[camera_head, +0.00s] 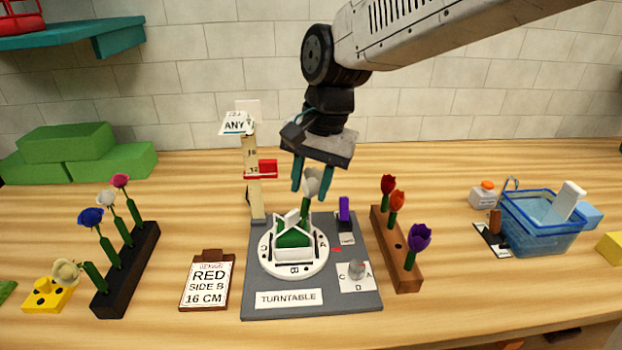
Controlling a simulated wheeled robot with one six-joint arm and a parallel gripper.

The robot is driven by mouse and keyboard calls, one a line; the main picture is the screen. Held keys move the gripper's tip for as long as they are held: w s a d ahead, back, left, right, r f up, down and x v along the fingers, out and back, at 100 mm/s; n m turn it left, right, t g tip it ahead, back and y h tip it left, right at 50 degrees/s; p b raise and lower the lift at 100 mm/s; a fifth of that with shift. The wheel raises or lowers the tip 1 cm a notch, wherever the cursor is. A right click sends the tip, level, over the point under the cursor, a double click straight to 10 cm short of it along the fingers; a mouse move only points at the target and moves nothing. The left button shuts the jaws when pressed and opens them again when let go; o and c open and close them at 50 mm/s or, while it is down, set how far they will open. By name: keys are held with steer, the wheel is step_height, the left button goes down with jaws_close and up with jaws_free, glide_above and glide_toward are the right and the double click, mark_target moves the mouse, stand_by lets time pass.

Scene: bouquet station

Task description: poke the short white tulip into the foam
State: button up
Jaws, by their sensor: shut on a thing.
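My gripper (311,181) points down above the turntable (265,262) and is shut on a white tulip (313,186). The tulip's pale head sits between the fingertips, with a green stem below it. The green foam (294,239) sits in a white holder on the round white disc, lettered around its edge. The stem's lower part reaches down at the back of the holder. I cannot tell whether its end touches the foam. Another white flower (106,198) stands in the dark rack at left.
A measuring post (252,180) with a red slider stands close left of my gripper. The dark rack (130,270) and a clipboard (207,282) are at left. A brown rack (397,250) with red and purple tulips and a blue basket (541,235) are at right.

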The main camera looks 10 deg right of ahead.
steer(key=shift+a+f, duration=0.15)
steer(key=shift+f, duration=0.8)
stand_by(1.5)
stand_by(0.7)
steer(key=o, duration=0.7)
steer(key=shift+o, duration=0.2)
steer(key=shift+r, duration=0.1)
steer(key=shift+d+r, duration=0.2)
steer(key=shift+r, duration=0.85)
steer(key=shift+d+r, duration=0.15)
steer(key=shift+r, duration=0.9)
steer(key=shift+d+r, duration=0.2)
steer(key=shift+r, duration=0.85)
steer(key=shift+o, duration=0.3)
steer(key=o, duration=0.5)
